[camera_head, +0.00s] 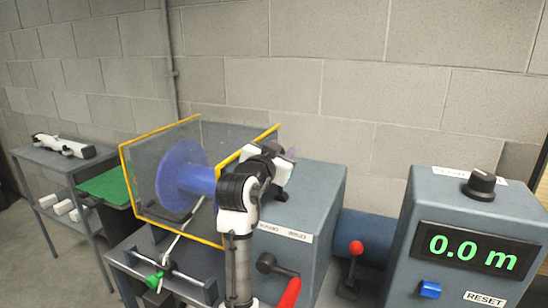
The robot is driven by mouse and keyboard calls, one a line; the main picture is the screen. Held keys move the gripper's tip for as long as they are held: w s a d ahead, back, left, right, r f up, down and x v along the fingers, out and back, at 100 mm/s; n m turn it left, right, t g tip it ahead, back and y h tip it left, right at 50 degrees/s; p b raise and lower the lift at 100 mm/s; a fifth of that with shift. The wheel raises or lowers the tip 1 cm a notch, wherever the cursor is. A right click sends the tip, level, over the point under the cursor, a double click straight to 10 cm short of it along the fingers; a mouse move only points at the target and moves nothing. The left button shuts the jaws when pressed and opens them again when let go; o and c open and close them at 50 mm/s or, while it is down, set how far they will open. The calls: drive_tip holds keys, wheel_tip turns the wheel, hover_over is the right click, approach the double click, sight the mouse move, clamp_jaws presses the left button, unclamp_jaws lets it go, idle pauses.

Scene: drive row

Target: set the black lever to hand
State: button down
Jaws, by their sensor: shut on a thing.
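The black lever (281,194) shows as a small dark piece on top of the grey drive box, just below my gripper. My gripper (284,172) is over the top of this box, shut on the black lever. My own wrist hides the fingertips and much of the lever, so I cannot tell which way it is set. A white label (285,231) on the box front carries small words, only partly legible.
A yellow-framed clear guard (133,186) surrounds a blue drum (180,172) to the left. A console (478,230) at right reads 0.0 m. A shelf (47,157) stands far left.

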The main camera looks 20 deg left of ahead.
drive_tip(key=shift+d+m+b, duration=0.3)
drive_tip(key=shift+d+m, duration=0.2)
drive_tip(key=shift+d, duration=0.1)
drive_tip(key=c, duration=1)
unclamp_jaws()
drive_tip(key=s+b, duration=0.4)
drive_tip(key=s, duration=1)
drive_tip(key=shift+a, duration=0.15)
